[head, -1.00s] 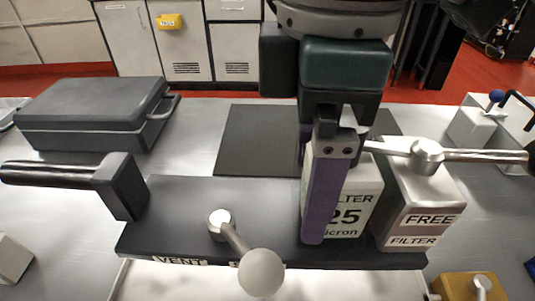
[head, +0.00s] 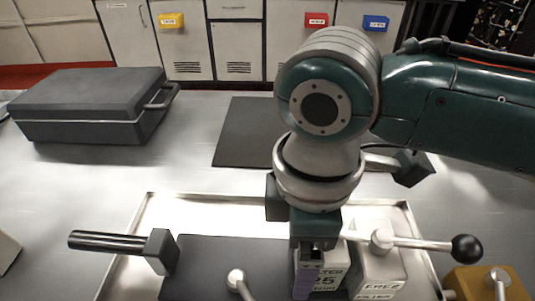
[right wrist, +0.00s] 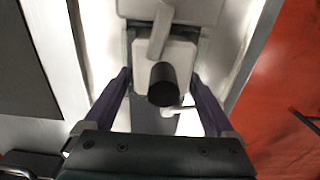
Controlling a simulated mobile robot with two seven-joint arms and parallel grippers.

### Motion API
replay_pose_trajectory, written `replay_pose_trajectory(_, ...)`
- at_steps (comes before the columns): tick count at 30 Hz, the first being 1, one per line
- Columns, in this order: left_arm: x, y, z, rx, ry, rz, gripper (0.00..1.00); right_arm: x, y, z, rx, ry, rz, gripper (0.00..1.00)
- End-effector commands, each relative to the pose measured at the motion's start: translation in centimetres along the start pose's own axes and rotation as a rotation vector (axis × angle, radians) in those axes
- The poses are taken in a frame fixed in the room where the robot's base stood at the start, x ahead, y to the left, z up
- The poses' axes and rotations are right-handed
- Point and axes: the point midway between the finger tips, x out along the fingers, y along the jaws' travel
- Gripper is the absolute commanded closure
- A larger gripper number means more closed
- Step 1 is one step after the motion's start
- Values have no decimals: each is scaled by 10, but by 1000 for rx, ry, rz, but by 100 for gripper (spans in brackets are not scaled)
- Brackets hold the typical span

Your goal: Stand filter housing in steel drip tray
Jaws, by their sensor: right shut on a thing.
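The filter housing is a dark grey plate (head: 208,262) with pale filter boxes, levers and a black side handle (head: 110,241). My right gripper (head: 308,278) points down and is shut on it at the box lettered 25 micron (head: 331,272). In the right wrist view the purple fingers (right wrist: 162,88) stand on either side of a pale box, with a black knob (right wrist: 162,78) between them. The steel drip tray (head: 250,199) shows its rim behind and beside the housing, which is over or inside it. The housing's underside is out of frame, so contact is unclear. My left gripper is not in view.
A dark grey case (head: 90,103) lies at the back left of the table. A dark mat (head: 242,135) lies behind the tray. A yellow box (head: 472,284) stands beside the tray's right side. My right arm hides part of the back right.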

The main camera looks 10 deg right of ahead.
Motion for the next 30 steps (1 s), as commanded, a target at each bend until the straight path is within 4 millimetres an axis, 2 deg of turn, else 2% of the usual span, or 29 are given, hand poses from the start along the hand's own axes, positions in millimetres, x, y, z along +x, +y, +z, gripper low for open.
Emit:
replay_pose_trajectory(11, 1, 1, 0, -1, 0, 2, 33, 2, 1, -1, 0, 4, 2, 100)
replay_pose_trajectory(12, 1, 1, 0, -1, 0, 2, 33, 4, 0, 0, 0, 1, 0, 9)
replay_pose_trajectory(14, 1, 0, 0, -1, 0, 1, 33, 3, 0, 0, 0, 1, 0, 2)
replay_pose_trajectory(23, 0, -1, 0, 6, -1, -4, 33, 1, 0, 0, 0, 1, 1, 0)
replay_pose_trajectory(26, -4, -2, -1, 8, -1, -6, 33, -10, 1, -1, 0, 3, 2, 0)
replay_pose_trajectory(30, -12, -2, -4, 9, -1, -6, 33, -40, 1, -1, -1, 4, 4, 0)
